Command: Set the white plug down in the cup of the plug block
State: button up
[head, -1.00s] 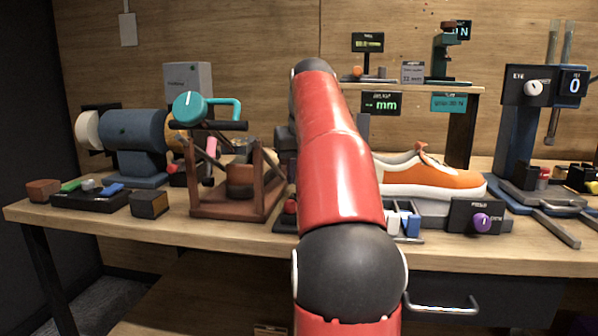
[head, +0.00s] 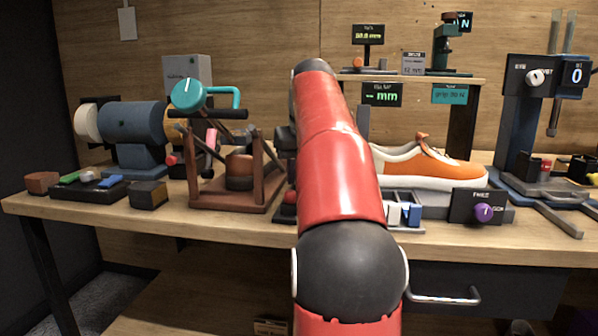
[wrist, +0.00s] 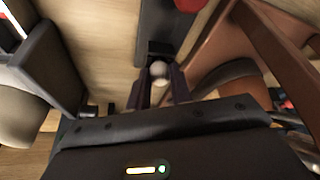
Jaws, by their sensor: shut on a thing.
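My gripper (wrist: 160,88) shows in the wrist view, its two dark fingers close together on a small white rounded piece (wrist: 159,70), which looks like the white plug. Its lower part is hidden between the fingers. A small dark block (wrist: 160,48) lies just beyond it in that view; I cannot tell whether this is the plug block or whether the plug touches it. In the head view my red arm hides my gripper and the held piece. I cannot make out the plug block's cup for sure in either view.
A brown wooden stand (head: 235,200) is close on the right of my gripper in the wrist view (wrist: 215,50). The head view shows a blue grinder-like machine (head: 133,130), a dark tray (head: 66,192) of small coloured pieces, an orange sneaker (head: 430,167) and a purple knob (head: 484,212).

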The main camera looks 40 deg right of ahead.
jog(key=shift+f, duration=0.25)
jog(key=o, duration=1)
jog(key=p+v, duration=0.2)
jog(key=v, duration=0.5)
jog(key=shift+s+r, duration=0.2)
jog(key=shift+r, duration=0.15)
jog(key=shift+s, duration=0.1)
